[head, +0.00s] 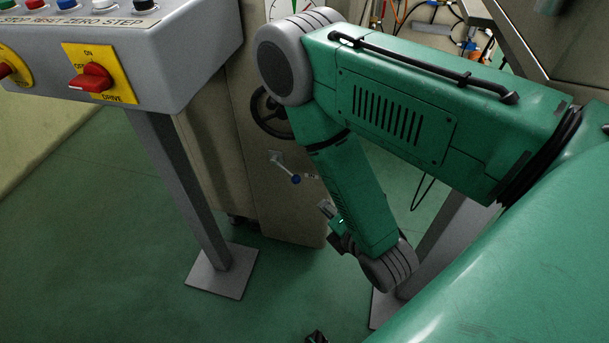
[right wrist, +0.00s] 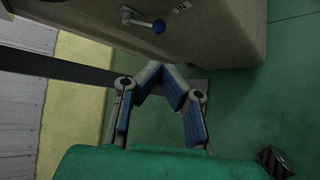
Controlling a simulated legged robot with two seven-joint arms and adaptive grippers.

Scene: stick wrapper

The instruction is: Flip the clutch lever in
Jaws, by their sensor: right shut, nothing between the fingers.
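The clutch lever is a short metal lever with a blue ball knob (head: 295,179) on the side of the beige machine cabinet (head: 285,215). In the right wrist view its blue knob (right wrist: 158,26) is near the top, with a small label beside it. My right gripper (head: 329,207) is below and to the right of the knob in the head view, partly hidden by my green arm. In the right wrist view the right gripper (right wrist: 161,68) has its blue-padded fingers together at the tips with nothing between them. It is apart from the lever. My left gripper is not in view.
A black handwheel (head: 268,112) is on the cabinet above the lever. A grey control box (head: 160,60) with buttons and a red drive switch (head: 92,78) stands on a post (head: 180,185) at left. Green floor (head: 110,260) is open in front. A small dark object (head: 317,337) shows at the bottom edge.

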